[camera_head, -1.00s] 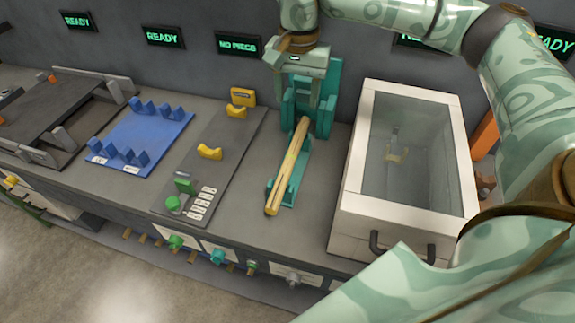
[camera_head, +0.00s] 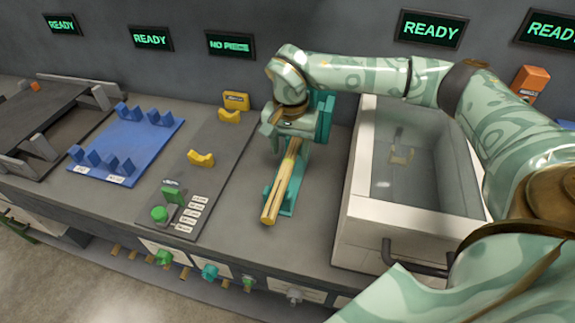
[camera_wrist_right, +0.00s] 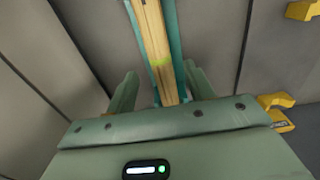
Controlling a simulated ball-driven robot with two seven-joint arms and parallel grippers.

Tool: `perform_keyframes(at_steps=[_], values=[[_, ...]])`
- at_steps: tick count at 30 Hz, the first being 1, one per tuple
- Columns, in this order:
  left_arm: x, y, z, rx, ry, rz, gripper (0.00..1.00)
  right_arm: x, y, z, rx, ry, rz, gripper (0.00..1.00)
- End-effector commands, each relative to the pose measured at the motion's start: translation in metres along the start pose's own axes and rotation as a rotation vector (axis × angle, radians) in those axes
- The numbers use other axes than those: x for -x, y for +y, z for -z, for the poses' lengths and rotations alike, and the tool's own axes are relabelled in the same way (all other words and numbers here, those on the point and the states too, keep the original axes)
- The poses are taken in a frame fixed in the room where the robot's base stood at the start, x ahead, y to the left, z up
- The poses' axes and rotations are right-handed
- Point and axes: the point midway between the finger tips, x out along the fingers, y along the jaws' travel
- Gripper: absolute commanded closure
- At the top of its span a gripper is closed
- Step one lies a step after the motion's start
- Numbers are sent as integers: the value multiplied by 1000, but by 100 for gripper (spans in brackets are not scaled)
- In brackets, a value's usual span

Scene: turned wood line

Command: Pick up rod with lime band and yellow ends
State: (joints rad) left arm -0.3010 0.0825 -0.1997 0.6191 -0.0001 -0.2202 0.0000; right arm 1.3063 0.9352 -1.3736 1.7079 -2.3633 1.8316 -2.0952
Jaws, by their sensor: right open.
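A pale wooden rod (camera_head: 281,190) lies lengthwise on a teal holder (camera_head: 291,203) on the bench. In the right wrist view the rod (camera_wrist_right: 151,30) shows a lime band (camera_wrist_right: 161,62). My right gripper (camera_head: 291,148) is open above the rod's far part, pointing down. In the right wrist view its two fingers (camera_wrist_right: 160,72) stand on either side of the rod, near the lime band. I cannot tell how far down they reach. The rod's far end is hidden under the gripper. My left gripper is not in view.
A glass-topped white box (camera_head: 356,200) with a dark handle stands right of the holder. A dark panel with yellow cradles (camera_head: 202,159) and a green button (camera_head: 159,214) lies left. Further left is a blue rack (camera_head: 135,140). A teal upright (camera_head: 325,118) stands behind the gripper.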

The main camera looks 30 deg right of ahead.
Motion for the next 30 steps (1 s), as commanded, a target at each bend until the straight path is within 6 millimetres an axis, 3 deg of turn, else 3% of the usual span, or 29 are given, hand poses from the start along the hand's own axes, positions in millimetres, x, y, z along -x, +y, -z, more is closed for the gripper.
perform_keyframes(at_steps=[1, 4, 12, 13, 18, 30], values=[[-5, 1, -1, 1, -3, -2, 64, -13, -2, -2, 1, -5, -3, 47], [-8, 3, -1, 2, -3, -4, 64, -24, -1, -1, 1, -2, -1, 47], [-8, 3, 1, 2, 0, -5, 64, -27, -1, -1, 1, 0, 0, 47], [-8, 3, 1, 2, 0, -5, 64, -27, -1, -1, 1, 0, 0, 50], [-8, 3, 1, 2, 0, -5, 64, -27, -1, -1, 1, 0, 0, 97], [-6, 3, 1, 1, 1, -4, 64, -25, -1, -1, 0, 0, 1, 99]])
